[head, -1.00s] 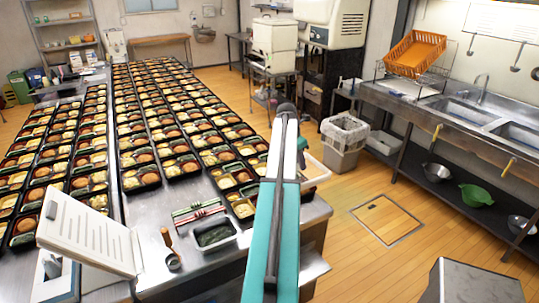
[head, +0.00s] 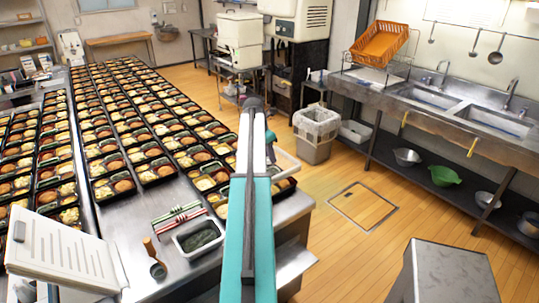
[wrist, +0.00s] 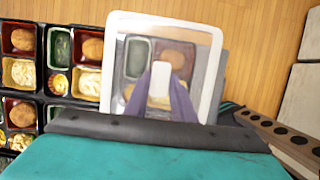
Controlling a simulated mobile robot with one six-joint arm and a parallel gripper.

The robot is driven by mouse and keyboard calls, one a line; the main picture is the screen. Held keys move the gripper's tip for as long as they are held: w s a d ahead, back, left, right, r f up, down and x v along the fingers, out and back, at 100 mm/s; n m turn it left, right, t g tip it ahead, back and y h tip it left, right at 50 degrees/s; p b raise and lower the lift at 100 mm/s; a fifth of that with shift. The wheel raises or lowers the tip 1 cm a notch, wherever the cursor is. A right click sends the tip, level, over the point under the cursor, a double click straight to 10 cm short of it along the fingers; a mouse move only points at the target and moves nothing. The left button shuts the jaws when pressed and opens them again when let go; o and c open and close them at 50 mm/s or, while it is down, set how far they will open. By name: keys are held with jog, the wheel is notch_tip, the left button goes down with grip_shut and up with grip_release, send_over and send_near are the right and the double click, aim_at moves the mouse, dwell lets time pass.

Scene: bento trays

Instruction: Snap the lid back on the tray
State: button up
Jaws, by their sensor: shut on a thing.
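A clear lid with a white rim (wrist: 214,62) fills the middle of the wrist view. My gripper (wrist: 165,88), with purple fingers, is shut on it. Bento trays show through the lid, beneath it. A small white-rimmed tray with dark green contents (head: 199,237) stands uncovered on the steel counter, left of my arm. The lid is held apart from this tray.
Rows of filled bento trays (head: 122,184) cover the counter's left and back. A bin (head: 316,134) and a sink (head: 430,97) stand across open floor.

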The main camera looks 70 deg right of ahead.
aim_at(269, 163)
jog(key=shift+w+f+b, duration=0.1)
jog(key=shift+f+b, duration=1.15)
jog(key=shift+f, duration=1.65)
jog(key=shift+f, duration=1.55)
dwell(1.0)
jog(key=o, duration=1)
jog(key=shift+o, duration=1)
jog(key=o, duration=0.4)
jog(key=shift+w, duration=0.1)
jog(key=shift+r, duration=0.15)
